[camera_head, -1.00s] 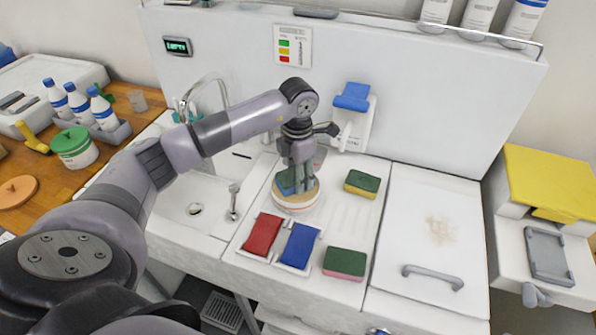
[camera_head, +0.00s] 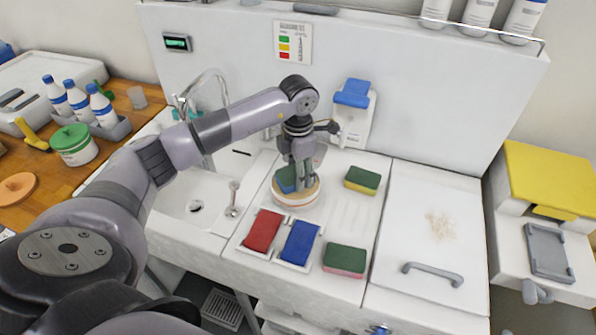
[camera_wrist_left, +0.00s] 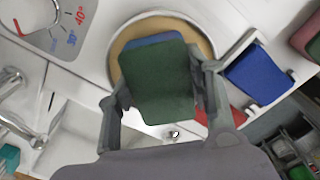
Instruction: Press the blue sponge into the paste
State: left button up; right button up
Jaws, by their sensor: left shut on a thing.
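The blue sponge, with a dark green top layer (camera_wrist_left: 160,85), is held between the fingers of my left gripper (camera_head: 298,184). Its blue part (camera_head: 285,179) shows beside the fingers in the head view. The sponge is over the round white tub (camera_head: 295,204) of tan paste (camera_wrist_left: 122,45), within its rim as seen from above. The underside is hidden, so I cannot tell whether it touches the paste. My left gripper is shut on the sponge and points down. My right gripper is not in view.
A red pad (camera_head: 263,230) and a blue pad (camera_head: 300,242) lie in trays in front of the tub. A green-yellow sponge (camera_head: 362,180) and a green-pink sponge (camera_head: 345,260) lie to the right. The sink (camera_head: 190,200) is left. The white panel (camera_head: 420,205) with brown residue is mostly clear.

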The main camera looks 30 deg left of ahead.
pick_arm(q)
jog(key=shift+f, duration=0.3)
jog(key=shift+s+f+b, duration=0.1)
jog(key=shift+b, duration=0.25)
dwell(1.2)
jog(key=shift+r+p, duration=0.55)
jog(key=shift+r, duration=0.25)
jog(key=shift+r+p, duration=1.55)
jog(key=shift+r, duration=1.25)
jog(key=shift+f, duration=0.1)
